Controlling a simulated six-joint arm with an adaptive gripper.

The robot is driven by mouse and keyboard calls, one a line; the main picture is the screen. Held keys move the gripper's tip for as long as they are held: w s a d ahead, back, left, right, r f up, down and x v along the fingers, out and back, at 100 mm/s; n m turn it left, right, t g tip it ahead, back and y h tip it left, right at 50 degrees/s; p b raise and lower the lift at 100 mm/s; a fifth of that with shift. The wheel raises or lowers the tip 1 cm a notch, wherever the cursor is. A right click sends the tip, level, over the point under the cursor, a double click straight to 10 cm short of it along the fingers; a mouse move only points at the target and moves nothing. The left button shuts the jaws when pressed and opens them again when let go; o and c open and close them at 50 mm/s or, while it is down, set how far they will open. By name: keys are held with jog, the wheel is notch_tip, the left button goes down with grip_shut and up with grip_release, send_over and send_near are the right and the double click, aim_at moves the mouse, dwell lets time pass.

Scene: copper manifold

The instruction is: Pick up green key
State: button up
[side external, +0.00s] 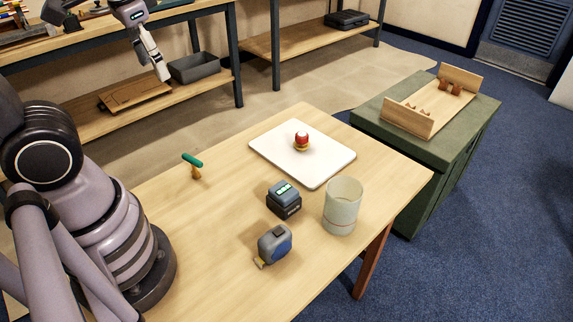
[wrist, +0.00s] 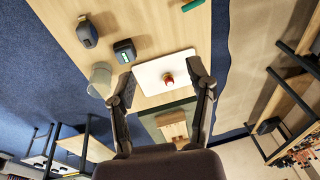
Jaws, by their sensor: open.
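The green key (side external: 192,164) has a green bar-like handle over a brass-coloured lower part. It stands on the wooden table near the left edge, close to my arm's base in the side external view. In the wrist view the green key (wrist: 192,5) is only partly seen at the top edge. My gripper (wrist: 161,92) is open, with its two fingers spread apart and nothing between them that it holds. In the side external view my gripper (side external: 158,66) is high at the top left, well away from the key.
A white board (side external: 261,145) carries a red-topped object (side external: 301,139). A small dark device (side external: 284,200), a blue-grey tape measure (side external: 274,244) and a translucent cup (side external: 342,206) stand on the table. A green cabinet (side external: 398,158) holds a wooden rack (side external: 406,120). The table around the key is clear.

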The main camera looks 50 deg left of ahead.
jog(key=w+f+m+g+y, duration=0.2)
jog(key=w+f+y, duration=0.3)
jog(key=f, duration=0.7)
jog(key=w+f+m+g+y, duration=0.25)
jog(key=f+y, duration=0.45)
jog(key=f, duration=0.4)
jog(key=m+t+y, duration=0.2)
jog(key=m+t, duration=0.1)
jog(key=t, duration=0.1)
send_near(193, 163)
jog(key=shift+w+d+r, duration=0.1)
jog(key=shift+d+r, duration=0.05)
jog(key=shift+d, duration=0.45)
jog(key=shift+a+f+m, duration=0.15)
jog(key=shift+f+m, duration=0.1)
jog(key=x, duration=0.8)
jog(key=shift+a, duration=0.2)
jog(key=shift+x, duration=2.6)
jog(key=shift+r, duration=0.1)
grip_shut()
